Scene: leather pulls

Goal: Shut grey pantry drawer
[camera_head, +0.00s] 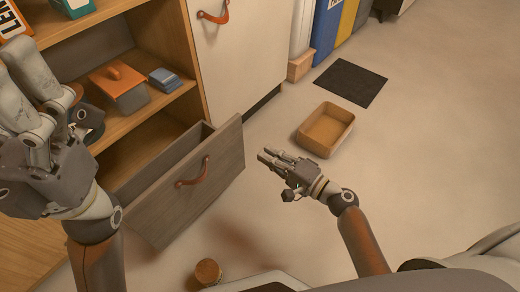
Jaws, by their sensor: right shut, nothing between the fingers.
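The grey pantry drawer (218,172) stands open at the bottom of a wooden shelf unit, its front pulled out toward the lower right. A brown leather pull (193,173) is on its front, and part of its inside shows behind the front panel. My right gripper (264,155) is shut and empty, with its fingertips pointing left toward the right end of the drawer front, a short gap away in the picture. My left gripper (82,118) is at the left in front of the shelves; its arm hides part of them, and its finger opening is unclear.
A cream door (240,55) with a leather pull adjoins the shelves. A shelf holds an orange-lidded box (122,88) and blue items (164,78). An open tan bin (326,128), dark mat (348,83) and small round wooden item (208,272) are on the floor.

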